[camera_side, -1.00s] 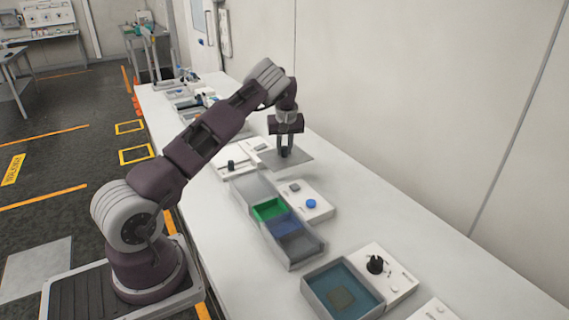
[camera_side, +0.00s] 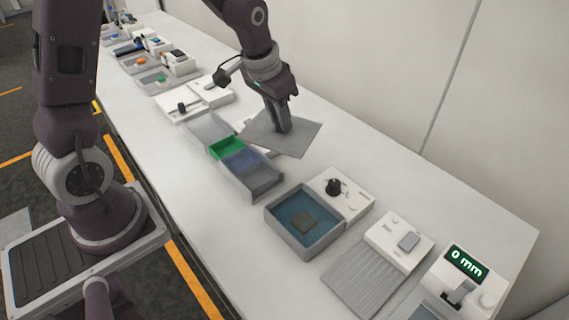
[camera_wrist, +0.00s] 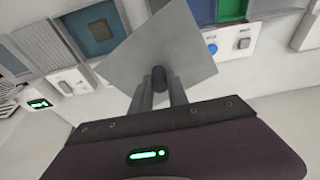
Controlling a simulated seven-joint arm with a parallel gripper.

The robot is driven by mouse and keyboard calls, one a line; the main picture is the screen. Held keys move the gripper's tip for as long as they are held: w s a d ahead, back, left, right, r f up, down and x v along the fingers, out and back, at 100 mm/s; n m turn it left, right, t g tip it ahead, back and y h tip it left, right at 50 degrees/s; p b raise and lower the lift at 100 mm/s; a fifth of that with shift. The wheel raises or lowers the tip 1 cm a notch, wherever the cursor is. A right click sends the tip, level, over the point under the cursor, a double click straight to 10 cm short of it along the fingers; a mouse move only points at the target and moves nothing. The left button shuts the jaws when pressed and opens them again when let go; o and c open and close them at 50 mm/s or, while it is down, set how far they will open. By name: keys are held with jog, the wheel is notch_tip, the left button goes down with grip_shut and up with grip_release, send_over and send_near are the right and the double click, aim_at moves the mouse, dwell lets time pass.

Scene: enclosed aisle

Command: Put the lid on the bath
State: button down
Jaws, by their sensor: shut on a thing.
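The lid (camera_side: 262,136) is a flat grey square plate with a dark round knob. My gripper (camera_side: 282,128) is shut on its knob and holds the plate in the air, slightly tilted in the side view. In the wrist view the lid (camera_wrist: 190,45) fills the upper middle, with the knob (camera_wrist: 158,78) between the fingertips. The bath (camera_side: 270,213) is a grey open box with blue liquid and a brownish square piece (camera_side: 302,222) in it. It is uncovered, to the right of and nearer than the lid; it also shows in the wrist view (camera_wrist: 120,14).
A bin row with green (camera_side: 226,148), blue and grey compartments stands left of the bath. A white panel with a black knob (camera_side: 333,187) adjoins the bath's back. A ribbed grey plate (camera_side: 362,283) and a display reading 0 mm (camera_side: 467,263) are to its right. The wall runs behind.

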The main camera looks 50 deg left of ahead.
aim_at(270, 137)
jog(key=s+f, duration=0.1)
jog(key=f, duration=0.1)
jog(key=s+f, duration=0.1)
jog(key=s, duration=0.1)
jog(key=shift+s+d+f, duration=0.15)
jog(key=shift+d+f, duration=0.05)
jog(key=shift+f, duration=0.15)
jog(key=d+m+h, duration=0.1)
jog(key=d+m, duration=0.4)
jog(key=d, duration=0.8)
jog(key=shift+s+a+f, duration=0.1)
jog(key=shift+s+f, duration=0.05)
jog(key=shift+f, duration=1.15)
jog(key=shift+s+d+f, duration=0.1)
jog(key=shift+s+f, duration=0.05)
jog(key=shift+f, duration=1.15)
jog(key=shift+s+a+f, duration=0.1)
jog(key=shift+s+f, duration=0.05)
jog(key=shift+f, duration=1.15)
jog(key=shift+f, duration=0.7)
jog(key=c, duration=1.2)
grip_release()
